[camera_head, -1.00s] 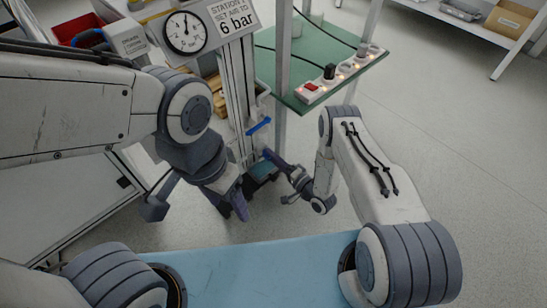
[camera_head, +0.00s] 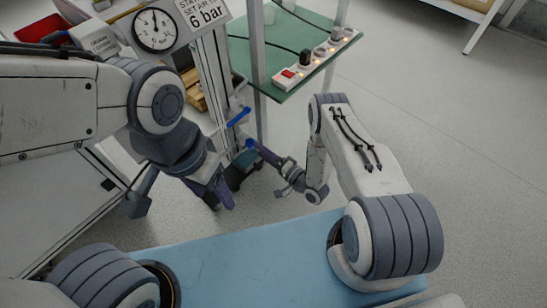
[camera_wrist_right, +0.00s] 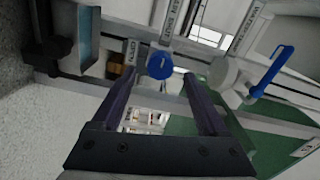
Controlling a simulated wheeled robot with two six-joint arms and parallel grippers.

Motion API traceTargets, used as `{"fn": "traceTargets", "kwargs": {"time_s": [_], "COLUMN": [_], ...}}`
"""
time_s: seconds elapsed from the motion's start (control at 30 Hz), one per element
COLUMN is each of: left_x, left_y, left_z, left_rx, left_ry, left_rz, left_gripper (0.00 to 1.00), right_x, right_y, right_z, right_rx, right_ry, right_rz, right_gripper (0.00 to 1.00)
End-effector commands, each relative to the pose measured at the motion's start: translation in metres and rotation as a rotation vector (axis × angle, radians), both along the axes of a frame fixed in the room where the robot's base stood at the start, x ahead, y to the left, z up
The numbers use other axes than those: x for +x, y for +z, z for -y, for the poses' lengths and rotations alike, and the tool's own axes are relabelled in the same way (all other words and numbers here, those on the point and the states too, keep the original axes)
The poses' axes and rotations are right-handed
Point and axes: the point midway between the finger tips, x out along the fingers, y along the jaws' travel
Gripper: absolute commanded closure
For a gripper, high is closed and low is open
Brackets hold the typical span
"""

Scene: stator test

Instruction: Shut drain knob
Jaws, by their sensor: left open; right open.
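A round blue knob (camera_wrist_right: 160,65) sits on a pale pipe in the right wrist view, beside a small label reading OPEN. I take it for the drain knob. My right gripper (camera_wrist_right: 162,82) is open, its two dark fingers pointing towards the knob, one on each side in the picture; I cannot tell if they touch it. In the head view my right gripper (camera_head: 257,149) is at the foot of the stand, just below a blue lever handle (camera_head: 238,116). That lever also shows in the wrist view (camera_wrist_right: 272,70), right of the knob. My left gripper (camera_head: 220,195) is open and empty, pointing down left of the stand.
A pressure gauge (camera_head: 155,30) and a 6 bar sign (camera_head: 205,12) top the stand. A green table (camera_head: 240,58) with a lit power strip (camera_head: 310,62) stands behind. A teal-fronted box (camera_wrist_right: 87,35) is left of the knob.

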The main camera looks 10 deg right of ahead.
Motion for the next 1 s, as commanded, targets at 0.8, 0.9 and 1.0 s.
{"fn": "traceTargets", "kwargs": {"time_s": [0.8,0.9,1.0], "left_x": [0.0,0.0,0.0], "left_y": [0.028,0.028,0.028], "left_z": [0.0,0.0,0.0], "left_rx": [0.0,0.0,0.0], "left_ry": [0.0,0.0,0.0], "left_rz": [0.0,0.0,0.0], "left_gripper": [0.35,0.35,0.35], "right_x": [-0.061,-0.061,-0.061], "right_y": [0.0,0.0,0.0], "right_z": [0.044,0.044,0.044], "right_rx": [0.001,0.001,0.0], "right_ry": [0.0,0.0,0.0], "right_rz": [-0.001,-0.001,-0.001], "right_gripper": [0.23,0.23,0.23]}}
